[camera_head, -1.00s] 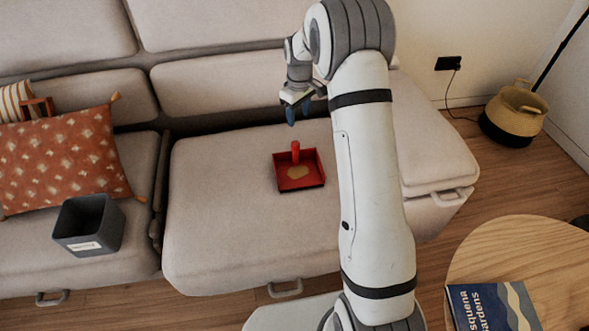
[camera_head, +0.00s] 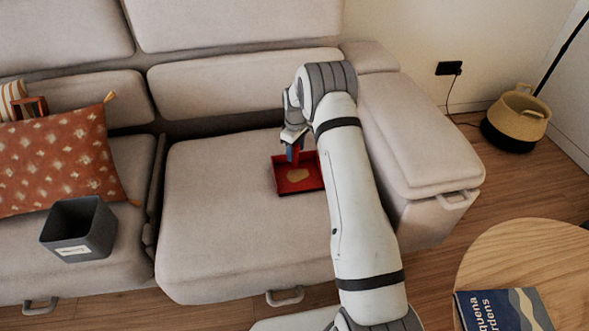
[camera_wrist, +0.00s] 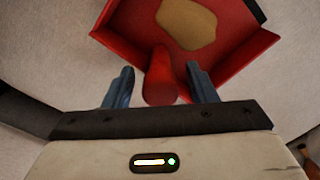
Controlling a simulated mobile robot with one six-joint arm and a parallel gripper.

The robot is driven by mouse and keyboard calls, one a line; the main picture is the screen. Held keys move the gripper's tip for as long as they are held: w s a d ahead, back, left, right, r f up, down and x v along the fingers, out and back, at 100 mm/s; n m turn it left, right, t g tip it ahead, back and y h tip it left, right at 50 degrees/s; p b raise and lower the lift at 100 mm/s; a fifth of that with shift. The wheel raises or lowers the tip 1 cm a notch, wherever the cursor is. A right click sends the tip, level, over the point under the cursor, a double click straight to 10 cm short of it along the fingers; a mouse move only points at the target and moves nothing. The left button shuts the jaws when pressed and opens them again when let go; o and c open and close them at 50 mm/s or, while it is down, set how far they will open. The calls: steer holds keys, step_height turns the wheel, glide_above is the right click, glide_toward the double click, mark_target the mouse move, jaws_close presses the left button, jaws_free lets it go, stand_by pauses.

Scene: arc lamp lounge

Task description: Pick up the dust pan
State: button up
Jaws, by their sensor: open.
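The red dust pan (camera_head: 310,182) lies on the right sofa seat, with a tan patch in its tray. In the wrist view its tray (camera_wrist: 226,50) fills the upper middle, and its upright red handle (camera_wrist: 160,78) stands between my two blue fingers. My gripper (camera_wrist: 164,88) is open around the handle, with a gap visible on both sides. In the head view my gripper (camera_head: 293,155) is down at the handle and hides most of it.
A dark grey bin (camera_head: 80,232) stands on the left seat beside an orange patterned cushion (camera_head: 62,158). A round wooden table (camera_head: 530,255) with a blue book (camera_head: 500,311) is at lower right. A basket (camera_head: 516,118) stands on the floor. The seat around the pan is clear.

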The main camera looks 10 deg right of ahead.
steer(key=shift+f, duration=0.45)
steer(key=shift+c, duration=0.5)
jaws_close()
steer(key=shift+r, duration=0.1)
